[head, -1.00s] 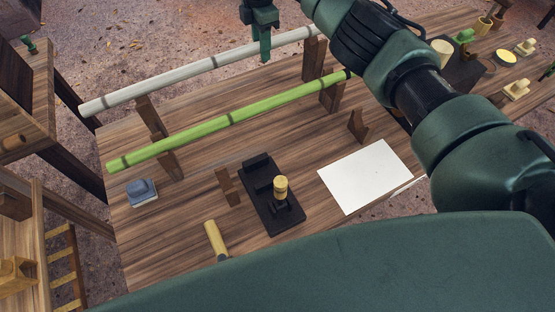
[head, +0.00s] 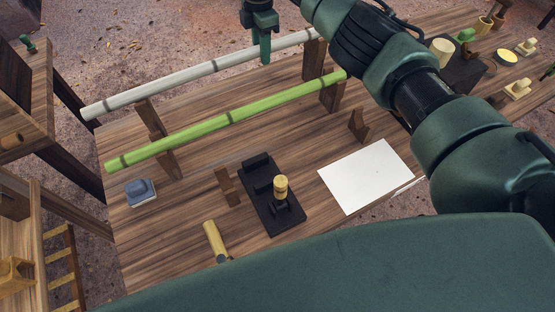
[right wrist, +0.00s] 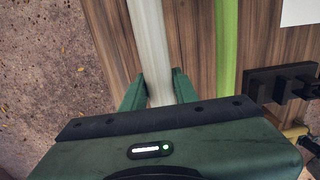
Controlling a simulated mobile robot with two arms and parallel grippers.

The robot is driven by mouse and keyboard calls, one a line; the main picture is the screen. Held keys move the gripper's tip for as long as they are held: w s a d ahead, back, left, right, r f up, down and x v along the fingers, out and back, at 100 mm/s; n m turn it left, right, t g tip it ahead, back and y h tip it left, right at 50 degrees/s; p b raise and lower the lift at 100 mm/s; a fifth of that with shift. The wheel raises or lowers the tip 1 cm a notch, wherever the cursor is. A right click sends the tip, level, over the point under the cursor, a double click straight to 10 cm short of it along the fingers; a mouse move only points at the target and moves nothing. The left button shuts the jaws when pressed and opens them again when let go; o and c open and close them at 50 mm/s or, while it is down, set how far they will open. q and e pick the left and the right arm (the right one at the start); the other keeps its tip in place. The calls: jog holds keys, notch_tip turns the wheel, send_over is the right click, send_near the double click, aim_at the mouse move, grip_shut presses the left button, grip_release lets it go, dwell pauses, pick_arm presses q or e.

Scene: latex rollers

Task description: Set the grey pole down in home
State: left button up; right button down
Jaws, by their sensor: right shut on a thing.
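The grey pole (head: 200,72) is a long pale cylinder with darker bands, lying across the far side of the table in the head view. My right gripper (head: 265,52) is shut on it, nearer its right end. In the right wrist view the pole (right wrist: 151,50) passes between the two fingers (right wrist: 158,90). The pole lies at the rear tops of two wooden rests, the left rest (head: 158,140) and the right rest (head: 314,60). I cannot tell whether it touches them. Home is not marked in view. My left gripper is not in view.
A green pole (head: 230,118) lies parallel in front, across the same rests. Nearer stand a blue-grey block (head: 140,191), a black stand (head: 262,190), a yellow-handled tool (head: 214,238) and a white sheet (head: 367,176). Several small items stand at the far right.

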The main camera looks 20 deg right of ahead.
jog(key=shift+f, duration=0.6)
jog(key=c, duration=1)
grip_release()
